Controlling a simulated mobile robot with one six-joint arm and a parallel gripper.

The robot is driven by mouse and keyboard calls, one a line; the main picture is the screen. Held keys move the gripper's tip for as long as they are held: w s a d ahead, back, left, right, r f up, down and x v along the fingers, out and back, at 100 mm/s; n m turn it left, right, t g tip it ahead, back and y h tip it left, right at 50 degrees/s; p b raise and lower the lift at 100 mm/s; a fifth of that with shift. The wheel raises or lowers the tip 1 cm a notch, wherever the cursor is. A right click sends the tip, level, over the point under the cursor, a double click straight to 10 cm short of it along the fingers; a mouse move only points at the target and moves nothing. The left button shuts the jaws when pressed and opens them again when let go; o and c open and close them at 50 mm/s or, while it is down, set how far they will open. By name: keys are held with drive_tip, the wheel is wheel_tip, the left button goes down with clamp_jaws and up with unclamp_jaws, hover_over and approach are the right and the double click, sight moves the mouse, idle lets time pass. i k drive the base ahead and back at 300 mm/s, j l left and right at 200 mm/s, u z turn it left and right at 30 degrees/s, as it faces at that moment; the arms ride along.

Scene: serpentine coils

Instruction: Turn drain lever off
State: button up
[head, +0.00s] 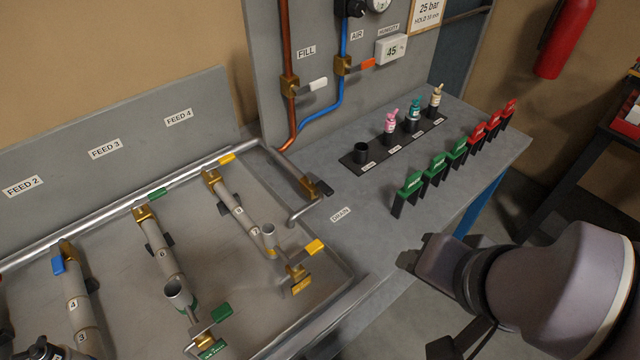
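The drain valve has a brass body (308,186) with a dark lever (322,188), on the pipe at the right end of the tray, just up and left of the DRAIN label (341,214). A short grey spout curves down below it. The lever's exact angle is hard to make out. My gripper (420,300) is at the lower right, over the table's front edge, apart from the lever and nearer to me.
Green and red clips (435,168) stand in a row on the right of the table. A black rack (392,145) holds small bottles behind. The yellow-handled valve (300,275) sits left of my gripper. The tabletop around the DRAIN label is clear.

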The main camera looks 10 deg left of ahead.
sight(321, 185)
drive_tip(key=i+u, duration=0.15)
drive_tip(key=u, duration=0.2)
drive_tip(key=i+l+u, duration=0.15)
drive_tip(key=u, duration=0.15)
drive_tip(key=i+l+u, duration=0.1)
drive_tip(key=u, duration=0.25)
